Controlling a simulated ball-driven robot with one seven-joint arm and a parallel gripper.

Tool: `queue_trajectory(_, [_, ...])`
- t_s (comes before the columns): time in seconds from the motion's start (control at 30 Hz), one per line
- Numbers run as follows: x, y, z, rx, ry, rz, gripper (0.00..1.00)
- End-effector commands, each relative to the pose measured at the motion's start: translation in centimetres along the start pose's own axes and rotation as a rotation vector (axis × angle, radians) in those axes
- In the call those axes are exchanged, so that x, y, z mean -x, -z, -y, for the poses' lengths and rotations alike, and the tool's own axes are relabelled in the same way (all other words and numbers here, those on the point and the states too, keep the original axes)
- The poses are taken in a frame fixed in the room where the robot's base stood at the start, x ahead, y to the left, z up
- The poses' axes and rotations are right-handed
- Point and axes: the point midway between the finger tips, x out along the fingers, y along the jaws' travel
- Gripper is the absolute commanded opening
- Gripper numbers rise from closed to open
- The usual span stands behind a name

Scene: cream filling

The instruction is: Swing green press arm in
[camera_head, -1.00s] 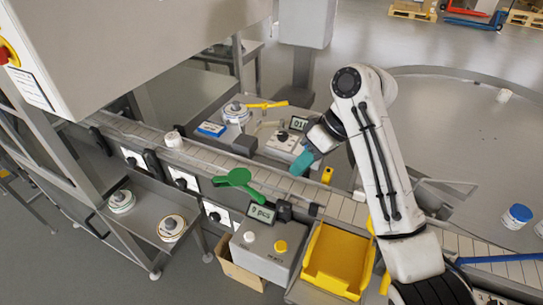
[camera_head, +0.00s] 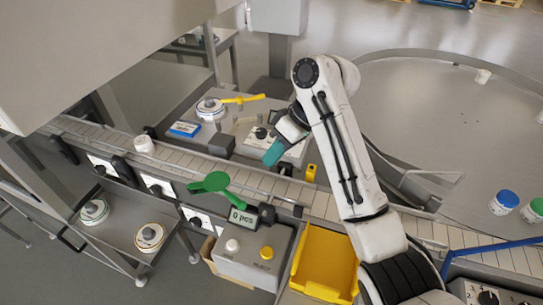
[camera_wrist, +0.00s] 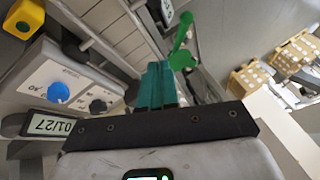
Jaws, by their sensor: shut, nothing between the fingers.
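The green press arm (camera_head: 215,184) is a flat green paddle with a short handle, over the near side of the conveyor, left of centre in the head view. In the wrist view it shows as a green shape (camera_wrist: 182,52) just beyond my fingers. My gripper (camera_head: 272,153) has teal fingers, which are shut and empty. It hangs above the far side of the conveyor, to the right of and beyond the press arm, apart from it in the head view. The teal fingers also fill the middle of the wrist view (camera_wrist: 157,88).
A conveyor (camera_head: 320,203) runs diagonally, with a white jar (camera_head: 144,144) on it at left. A yellow bin (camera_head: 325,262) and a grey control box (camera_head: 247,262) stand on the near side. A yellow lever (camera_head: 243,99) lies at the back. A large round table (camera_head: 450,120) is at right.

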Motion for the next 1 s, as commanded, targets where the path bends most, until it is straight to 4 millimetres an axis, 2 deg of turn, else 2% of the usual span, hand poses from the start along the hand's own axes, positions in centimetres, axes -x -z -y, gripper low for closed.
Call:
queue_trajectory(0.37, [-7.2, -0.1, 0.1, -0.001, 0.001, 0.005, 0.00])
queue_trajectory(0.43, [-7.7, -0.1, 1.2, 0.001, 0.001, 0.002, 0.00])
queue_trajectory(0.6, [-9.0, -0.4, 2.5, 0.001, -0.001, 0.001, 0.00])
queue_trajectory(1.0, [-9.6, -0.5, 3.0, 0.000, -0.001, 0.001, 0.00])
